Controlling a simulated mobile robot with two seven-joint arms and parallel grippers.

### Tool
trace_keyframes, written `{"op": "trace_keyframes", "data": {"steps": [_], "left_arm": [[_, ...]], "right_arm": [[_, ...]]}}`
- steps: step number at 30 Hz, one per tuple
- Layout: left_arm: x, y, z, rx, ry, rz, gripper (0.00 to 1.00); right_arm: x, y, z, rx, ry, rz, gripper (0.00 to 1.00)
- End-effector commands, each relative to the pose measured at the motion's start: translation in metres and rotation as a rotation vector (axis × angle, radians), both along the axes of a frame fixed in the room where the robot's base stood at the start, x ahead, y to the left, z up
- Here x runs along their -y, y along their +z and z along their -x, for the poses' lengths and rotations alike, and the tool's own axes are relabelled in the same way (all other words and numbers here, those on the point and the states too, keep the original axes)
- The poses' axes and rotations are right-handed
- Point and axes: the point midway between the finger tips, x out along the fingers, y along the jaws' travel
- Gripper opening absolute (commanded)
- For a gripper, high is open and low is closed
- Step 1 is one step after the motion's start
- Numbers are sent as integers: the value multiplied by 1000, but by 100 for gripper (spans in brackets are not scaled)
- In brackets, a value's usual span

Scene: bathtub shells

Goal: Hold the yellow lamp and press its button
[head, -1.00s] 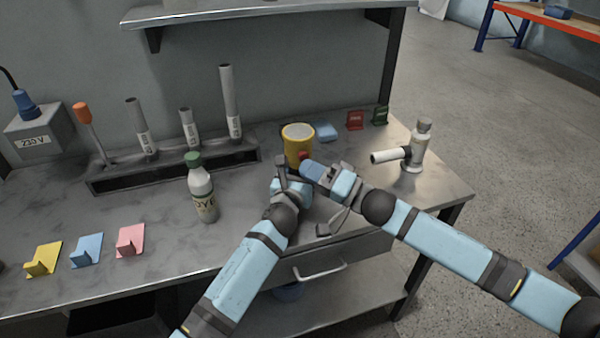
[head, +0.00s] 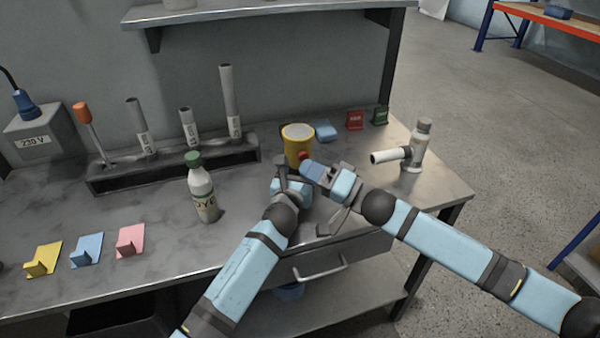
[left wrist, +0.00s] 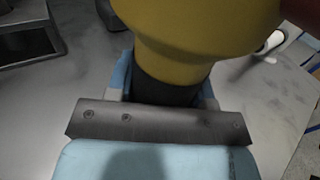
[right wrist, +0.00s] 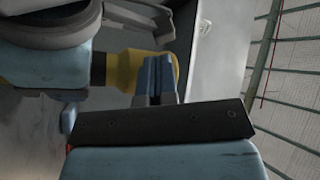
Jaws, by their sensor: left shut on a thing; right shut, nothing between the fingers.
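The yellow lamp (head: 296,143) stands upright at the middle of the workbench, with a pale round top and a red button (head: 304,156) on its right side. My left gripper (head: 283,170) is shut on the lamp's dark lower part, which the left wrist view shows between the fingers under the yellow body (left wrist: 195,40). My right gripper (head: 308,166) is shut and empty, its tips at the red button; I cannot tell if they press it. In the right wrist view the closed blue fingers (right wrist: 155,78) are in front of the yellow lamp (right wrist: 122,70), and the button is hidden.
A white bottle with a green cap (head: 202,190) stands left of the arms. A grey rack with tubes (head: 175,165) is behind it. A white and grey device (head: 416,150) stands at the right. Yellow, blue and pink holders (head: 130,241) lie at the front left.

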Motion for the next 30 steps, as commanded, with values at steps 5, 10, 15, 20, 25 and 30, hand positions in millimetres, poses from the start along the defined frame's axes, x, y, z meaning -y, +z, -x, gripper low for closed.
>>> {"op": "trace_keyframes", "data": {"steps": [5,10,15,20,25,30], "left_arm": [[0,0,0,0,0,0,20],[0,0,0,0,0,0,20],[0,0,0,0,0,0,20],[0,0,0,0,0,0,20],[0,0,0,0,0,0,20],[0,0,0,0,0,0,20]], "right_arm": [[0,0,0,0,0,0,0],[0,0,0,0,0,0,0],[-1,0,-2,0,0,0,0],[-3,0,-7,0,0,0,0],[-3,0,-8,1,1,-1,0],[-3,0,-9,0,0,0,0]]}}
